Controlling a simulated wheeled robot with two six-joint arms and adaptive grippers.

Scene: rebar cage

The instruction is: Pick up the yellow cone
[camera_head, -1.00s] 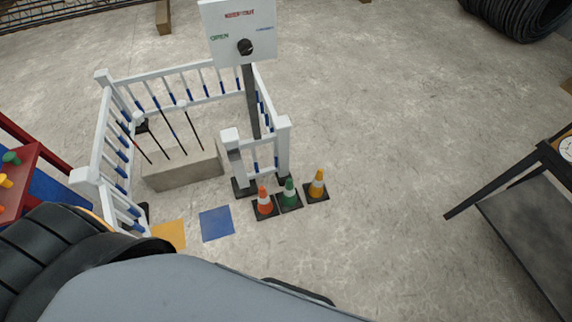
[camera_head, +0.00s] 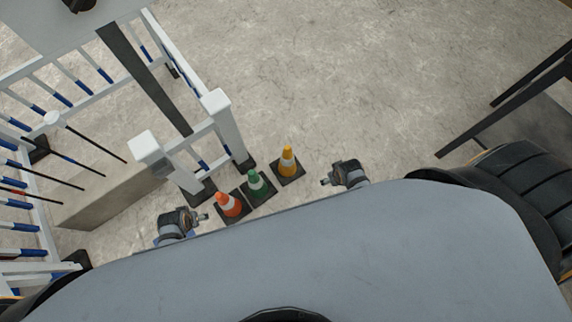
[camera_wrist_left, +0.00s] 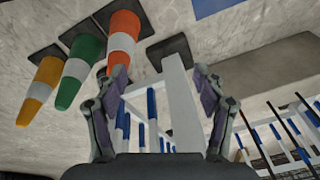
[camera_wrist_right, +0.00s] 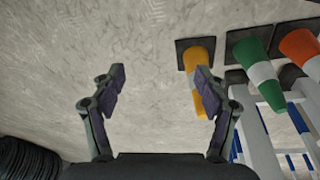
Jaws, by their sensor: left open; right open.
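The yellow cone (camera_head: 287,161) with a white band stands upright on a dark square base, rightmost of three cones in the head view. My right gripper (camera_head: 328,182) is open and empty, a little to the right of it. In the right wrist view the yellow cone (camera_wrist_right: 200,72) shows beside and partly behind one finger of the open right gripper (camera_wrist_right: 162,82), not between the fingertips. My left gripper (camera_head: 203,217) is open and empty, left of the orange cone. In the left wrist view the yellow cone (camera_wrist_left: 40,92) is at the far left, outside the open left gripper (camera_wrist_left: 160,78).
A green cone (camera_head: 256,184) and an orange cone (camera_head: 228,205) stand close beside the yellow one. A white fence (camera_head: 224,125) with blue bands and a concrete block (camera_head: 110,195) are to the left. A dark-legged table (camera_head: 520,95) is at right.

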